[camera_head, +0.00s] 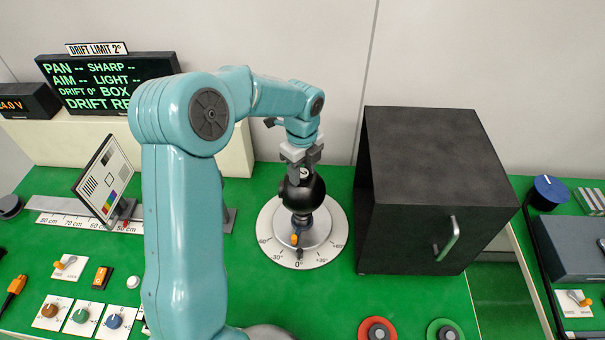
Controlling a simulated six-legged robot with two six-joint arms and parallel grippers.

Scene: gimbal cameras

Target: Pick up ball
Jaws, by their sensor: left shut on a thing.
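A black ball (303,196) sits over the round grey dial base (320,240) in the middle of the green bench. It looks like a gimbal camera head, with a darker lens-like part low on its front. My left gripper (301,168) points down from above and is shut on the top of the ball. Whether the ball touches the base is hard to tell. The right gripper does not show.
A large black box (430,160) with a metal handle stands close on the right. A tilted test chart (103,178) stands on a ruler rail at left. A dark display (110,82) is behind. Knobs (80,316) and red and green buttons (377,331) line the front.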

